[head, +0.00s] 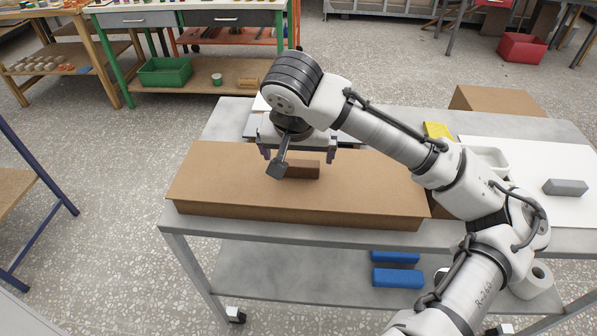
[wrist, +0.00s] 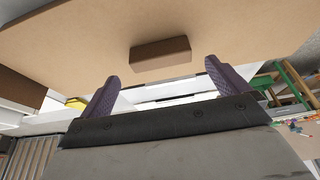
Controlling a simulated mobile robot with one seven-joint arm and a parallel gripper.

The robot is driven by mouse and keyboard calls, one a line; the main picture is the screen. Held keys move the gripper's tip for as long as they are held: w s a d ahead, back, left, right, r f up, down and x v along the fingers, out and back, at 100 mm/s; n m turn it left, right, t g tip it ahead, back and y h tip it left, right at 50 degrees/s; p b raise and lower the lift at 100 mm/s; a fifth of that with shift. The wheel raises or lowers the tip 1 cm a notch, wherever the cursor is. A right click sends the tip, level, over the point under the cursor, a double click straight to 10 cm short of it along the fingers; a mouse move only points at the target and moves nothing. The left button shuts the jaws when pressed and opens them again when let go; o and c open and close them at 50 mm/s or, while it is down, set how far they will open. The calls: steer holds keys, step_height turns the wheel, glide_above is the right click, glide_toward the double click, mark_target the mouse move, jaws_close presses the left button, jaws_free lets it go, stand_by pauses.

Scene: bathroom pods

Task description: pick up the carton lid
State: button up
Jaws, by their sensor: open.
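The carton lid (head: 225,190) is a long, flat brown cardboard piece lying on the grey table, with a small darker brown block-like grip (head: 305,169) standing on its top. In the wrist view the lid (wrist: 75,35) fills the upper part, and the grip (wrist: 160,54) shows just beyond the fingertips, roughly centred between them. My gripper (head: 299,154) is open and empty, above the lid near the grip. Its purple fingers (wrist: 161,72) are spread wider than the grip's length and look apart from it. What lies under the lid is hidden.
Blue blocks (head: 397,278) and a white roll (head: 534,279) lie on the lower shelf.

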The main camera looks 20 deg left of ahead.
mark_target(298, 165)
steer(key=shift+p+x, duration=0.55)
steer(key=shift+x, duration=2.1)
steer(key=shift+s, duration=0.15)
steer(key=c, duration=0.9)
